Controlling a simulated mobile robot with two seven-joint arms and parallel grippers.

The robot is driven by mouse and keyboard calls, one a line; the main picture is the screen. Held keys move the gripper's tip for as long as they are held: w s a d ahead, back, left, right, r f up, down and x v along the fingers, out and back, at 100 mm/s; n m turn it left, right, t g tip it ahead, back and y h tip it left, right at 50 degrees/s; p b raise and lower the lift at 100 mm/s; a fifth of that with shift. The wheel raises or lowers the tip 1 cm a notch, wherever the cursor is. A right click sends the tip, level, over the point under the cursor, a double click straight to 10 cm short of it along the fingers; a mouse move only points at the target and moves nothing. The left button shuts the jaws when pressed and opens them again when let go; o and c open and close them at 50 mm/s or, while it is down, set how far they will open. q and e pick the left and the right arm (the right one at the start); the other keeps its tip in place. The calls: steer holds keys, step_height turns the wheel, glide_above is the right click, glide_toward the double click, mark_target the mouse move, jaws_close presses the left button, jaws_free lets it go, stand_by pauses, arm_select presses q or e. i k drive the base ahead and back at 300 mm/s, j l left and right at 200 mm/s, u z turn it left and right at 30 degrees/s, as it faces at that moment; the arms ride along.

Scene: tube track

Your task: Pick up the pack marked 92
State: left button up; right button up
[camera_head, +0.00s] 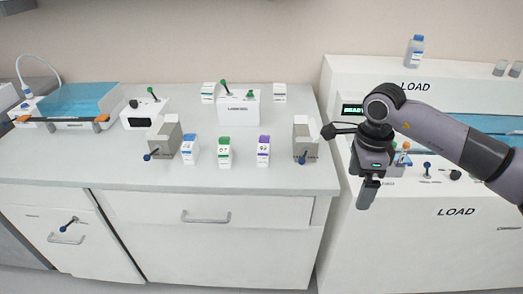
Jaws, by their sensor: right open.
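Three small white packs stand upright in a row on the counter: one with a blue top (191,149), one with a green top (224,152) and one with a purple top (263,150). Each has a printed mark on its front, too small to read surely, so I cannot tell which is marked 92. My right gripper (367,191) points down, open and empty, in front of the white machine at the right. It is apart from the packs and to their right. My left gripper is out of view.
Two grey holders with blue-knobbed levers (166,142) (306,140) flank the packs. A white LOAD machine (345,75) stands right.

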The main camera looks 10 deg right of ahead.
mark_target(264, 149)
steer(key=i+j, duration=0.75)
